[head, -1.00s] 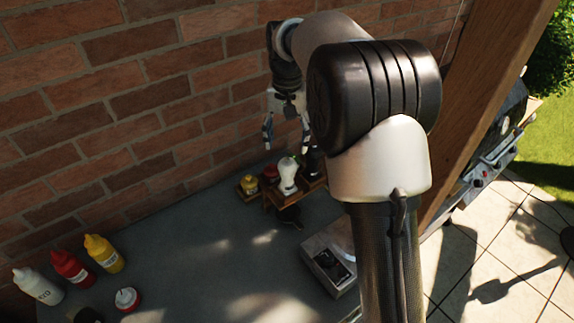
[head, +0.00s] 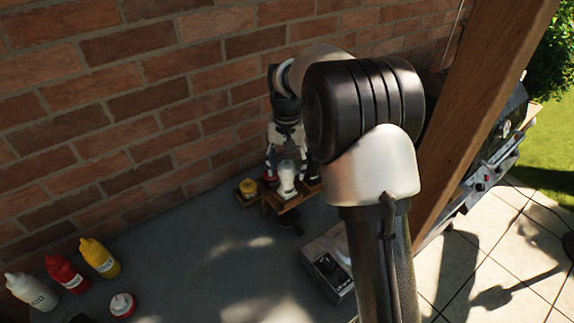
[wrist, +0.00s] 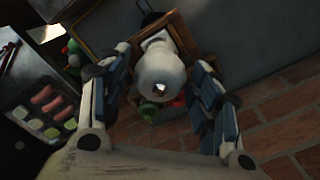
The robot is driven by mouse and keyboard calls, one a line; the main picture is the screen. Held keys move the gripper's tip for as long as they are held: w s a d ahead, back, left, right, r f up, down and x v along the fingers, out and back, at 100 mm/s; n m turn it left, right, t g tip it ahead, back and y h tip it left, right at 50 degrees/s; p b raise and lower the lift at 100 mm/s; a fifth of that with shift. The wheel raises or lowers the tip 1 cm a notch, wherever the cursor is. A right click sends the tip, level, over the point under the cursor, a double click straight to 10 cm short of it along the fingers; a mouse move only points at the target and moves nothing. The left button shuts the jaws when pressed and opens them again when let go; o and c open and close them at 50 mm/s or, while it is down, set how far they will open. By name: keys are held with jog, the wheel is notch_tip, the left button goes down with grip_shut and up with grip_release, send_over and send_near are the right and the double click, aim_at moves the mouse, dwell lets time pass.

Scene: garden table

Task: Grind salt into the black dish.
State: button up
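A white, rounded mill (head: 287,182), which looks like the salt grinder, stands in a wooden caddy (head: 283,204) by the brick wall. My gripper (head: 289,172) points down over it, with one finger on each side. In the wrist view the mill (wrist: 160,72) shows from above between the open fingers of my gripper (wrist: 163,62), with a gap visible on both sides. A small dark round thing (head: 290,219) at the caddy's front may be the black dish; shade makes this uncertain.
A yellow-topped jar (head: 249,187) and a red-topped one (head: 270,181) stand close left of the mill. White (head: 32,291), red (head: 67,273) and yellow (head: 99,257) bottles stand at left. A grey box-like device (head: 328,262) lies at right. The middle tabletop is clear.

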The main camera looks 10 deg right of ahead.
jog(key=c, duration=0.8)
jog(key=shift+m, duration=0.3)
jog(key=m+p, duration=0.3)
jog(key=m, duration=0.2)
jog(key=shift+r, duration=0.15)
jog(key=m+p, duration=0.2)
jog(key=m, duration=0.4)
jog(key=shift+m+p, duration=0.3)
jog(key=shift+m, duration=0.1)
dwell(0.8)
jog(key=o, duration=1)
jog(key=shift+o, duration=0.2)
